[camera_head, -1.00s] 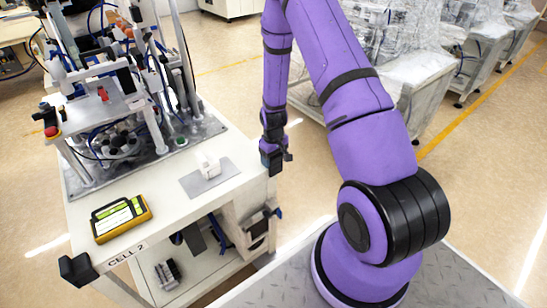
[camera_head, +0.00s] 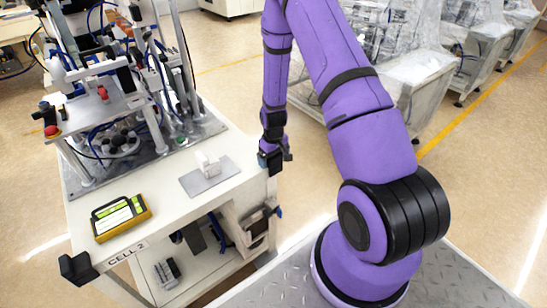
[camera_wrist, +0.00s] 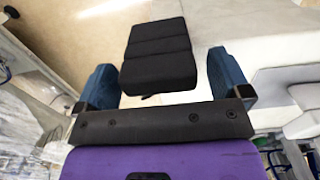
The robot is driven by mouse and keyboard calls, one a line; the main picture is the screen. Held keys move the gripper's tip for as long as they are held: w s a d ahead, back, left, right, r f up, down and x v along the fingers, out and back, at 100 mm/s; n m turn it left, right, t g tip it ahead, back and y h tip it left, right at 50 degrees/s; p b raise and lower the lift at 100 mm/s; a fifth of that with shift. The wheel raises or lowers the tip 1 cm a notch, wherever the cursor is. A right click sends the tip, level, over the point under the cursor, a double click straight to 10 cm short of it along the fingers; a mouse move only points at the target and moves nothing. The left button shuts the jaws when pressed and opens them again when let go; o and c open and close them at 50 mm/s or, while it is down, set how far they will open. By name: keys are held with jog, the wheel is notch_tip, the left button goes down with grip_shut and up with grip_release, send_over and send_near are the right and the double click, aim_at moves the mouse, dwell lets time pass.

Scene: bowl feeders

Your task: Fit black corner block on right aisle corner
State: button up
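The black corner block (camera_wrist: 158,50) lies between the two blue fingertips of my gripper (camera_wrist: 163,80) in the wrist view. Narrow pale gaps show between the block and the fingers, so my gripper looks open around it. In the head view my gripper (camera_head: 274,158) hangs at the right aisle corner of the CELL 2 table (camera_head: 165,222). The block is dark and small there, mixed with the fingers. I cannot tell whether it is fully seated. Another black corner block (camera_head: 76,268) covers the table's near left corner.
A yellow-framed handheld panel (camera_head: 121,217) and a grey plate (camera_head: 192,184) with a white piece (camera_head: 208,163) are on the tabletop. A feeder machine (camera_head: 110,110) stands behind them. Black parts (camera_head: 167,272) sit on the lower shelf. Open floor lies right of the table.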

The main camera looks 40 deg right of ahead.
jog(key=shift+r, duration=0.1)
notch_tip(320, 180, up, 11)
jog(key=shift+f, duration=0.2)
dwell(0.5)
dwell(0.4)
jog(key=shift+r, duration=0.15)
jog(key=s+a+r+t, duration=0.1)
jog(key=s+a+r, duration=0.1)
jog(key=r, duration=0.6)
jog(key=s+a+r+t, duration=0.1)
jog(key=s+a+r, duration=0.15)
jog(key=r, duration=0.55)
jog(key=s+a+r, duration=0.2)
jog(key=a+r, duration=0.1)
jog(key=r, duration=0.5)
jog(key=s+a+r+t, duration=0.1)
jog(key=s+a+r, duration=0.1)
jog(key=s+r, duration=0.5)
jog(key=s+a+r+t, duration=0.2)
jog(key=s+r, duration=0.5)
jog(key=s, duration=0.6)
jog(key=shift+a, duration=0.8)
